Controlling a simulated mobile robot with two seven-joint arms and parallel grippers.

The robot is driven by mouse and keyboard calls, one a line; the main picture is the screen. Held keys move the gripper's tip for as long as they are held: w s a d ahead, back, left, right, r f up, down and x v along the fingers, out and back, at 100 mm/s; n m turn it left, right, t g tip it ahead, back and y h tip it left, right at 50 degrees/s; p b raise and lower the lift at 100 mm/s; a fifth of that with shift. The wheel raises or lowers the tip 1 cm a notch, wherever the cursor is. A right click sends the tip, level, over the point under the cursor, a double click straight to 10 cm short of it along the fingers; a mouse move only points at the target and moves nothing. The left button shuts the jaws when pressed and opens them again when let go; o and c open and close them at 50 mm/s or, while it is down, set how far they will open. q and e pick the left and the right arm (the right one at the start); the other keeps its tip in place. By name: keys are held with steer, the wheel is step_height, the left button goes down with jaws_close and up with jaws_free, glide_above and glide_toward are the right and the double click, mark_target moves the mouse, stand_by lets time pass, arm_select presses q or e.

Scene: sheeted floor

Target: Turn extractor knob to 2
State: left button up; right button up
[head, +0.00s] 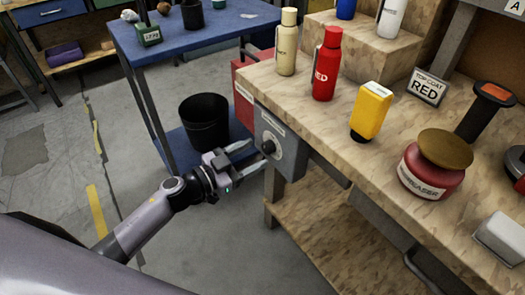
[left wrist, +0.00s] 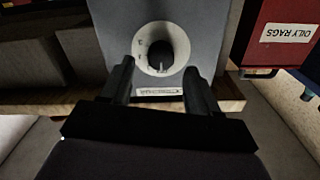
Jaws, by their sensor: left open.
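The extractor knob (head: 268,147) is a small black dial on a grey control box (head: 290,159) fixed to the end of the workbench. In the left wrist view the knob (left wrist: 160,57) sits on a pale round dial plate with small marks that are too small to read. My left gripper (head: 246,155) is open in front of the box, its two fingers pointing at the knob. In the left wrist view the fingers (left wrist: 158,75) lie on either side of the knob, apart from it and empty. My right gripper does not show.
The wooden workbench (head: 308,108) holds bottles, a yellow container (head: 371,111) and a red degreaser tin (head: 436,165). A red oily-rags box (left wrist: 284,35) is beside the control box. A blue table (head: 195,38) and black bucket (head: 205,121) stand behind my left gripper.

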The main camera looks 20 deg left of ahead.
mark_target(265, 149)
arm_select(q)
steer(key=x, duration=0.3)
steer(key=shift+w+d, duration=0.15)
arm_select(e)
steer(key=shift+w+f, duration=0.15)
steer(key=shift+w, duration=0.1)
arm_select(q)
steer(key=c, duration=1)
steer(key=shift+c, duration=0.2)
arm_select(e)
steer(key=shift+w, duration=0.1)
